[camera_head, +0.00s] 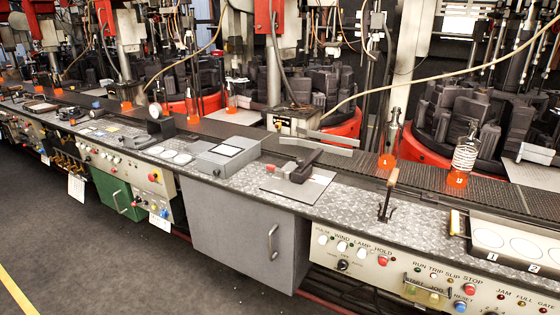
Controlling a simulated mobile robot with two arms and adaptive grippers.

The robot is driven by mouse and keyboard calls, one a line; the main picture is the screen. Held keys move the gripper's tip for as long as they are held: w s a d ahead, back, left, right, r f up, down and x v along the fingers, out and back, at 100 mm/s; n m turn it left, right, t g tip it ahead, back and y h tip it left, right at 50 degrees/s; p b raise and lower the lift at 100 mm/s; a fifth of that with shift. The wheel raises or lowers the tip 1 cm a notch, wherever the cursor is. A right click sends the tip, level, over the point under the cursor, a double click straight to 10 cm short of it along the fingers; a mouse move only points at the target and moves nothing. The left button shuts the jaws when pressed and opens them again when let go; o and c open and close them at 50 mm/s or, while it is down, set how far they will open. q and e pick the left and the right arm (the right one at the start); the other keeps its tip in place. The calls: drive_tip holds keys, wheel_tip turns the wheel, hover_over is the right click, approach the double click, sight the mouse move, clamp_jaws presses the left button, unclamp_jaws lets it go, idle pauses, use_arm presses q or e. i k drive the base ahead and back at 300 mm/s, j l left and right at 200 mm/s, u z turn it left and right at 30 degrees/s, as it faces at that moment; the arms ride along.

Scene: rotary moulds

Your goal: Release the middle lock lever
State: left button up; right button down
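A hand lever (387,198) with a tan handle stands nearly upright on the diamond-plate counter, right of centre. A dark clamp-like device (306,165) with a red end sits on a flat grey plate (270,184) near the middle of the counter. I cannot tell which of these is the middle lock lever, or whether either is locked. Neither of my grippers shows in the head view.
A diamond-plate counter (345,197) runs from far left to right, with a conveyor (425,175) behind it. Glowing bottles (465,155) stand on the conveyor. A grey cabinet (235,230) and button panels (345,250) face the open dark floor (110,270).

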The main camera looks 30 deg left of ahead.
sight(273, 168)
drive_tip(key=i+l+u, duration=0.1)
drive_tip(key=u, duration=0.85)
drive_tip(key=i+j+z, duration=0.65)
drive_tip(key=j, duration=0.25)
drive_tip(key=i+j+z, duration=0.3)
drive_tip(key=j, duration=0.25)
drive_tip(key=i, duration=0.1)
